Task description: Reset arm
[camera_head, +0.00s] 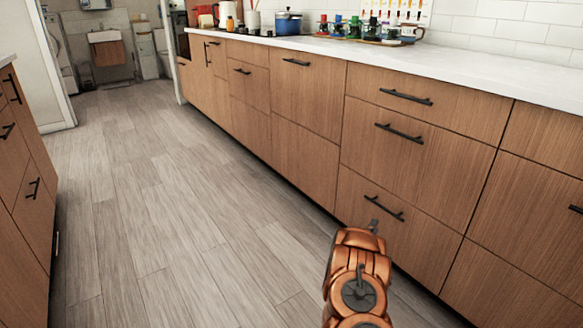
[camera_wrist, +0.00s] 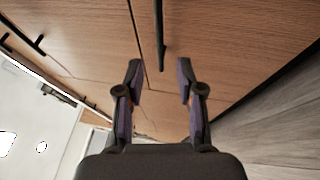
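My gripper (camera_wrist: 160,80) is open and empty in the wrist view, with its two dark, purple-lined fingers apart. It faces the wooden drawer fronts (camera_wrist: 215,45), and a black bar handle (camera_wrist: 159,35) shows just beyond the gap between the fingertips. I cannot tell the exact distance to the handle. In the head view my copper-coloured arm (camera_head: 360,270) is low at the right of centre, in front of the lower drawers. Its end is near a lower drawer handle (camera_head: 384,208), and the gripper fingers are mostly hidden there.
The wooden cabinet row (camera_head: 300,135) with closed drawers runs along the right under a white countertop (camera_head: 460,67). A blue pot (camera_head: 288,23) and several colourful items stand on it. Another drawer unit (camera_head: 25,170) is at the left edge. The plank floor (camera_head: 150,200) between is clear.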

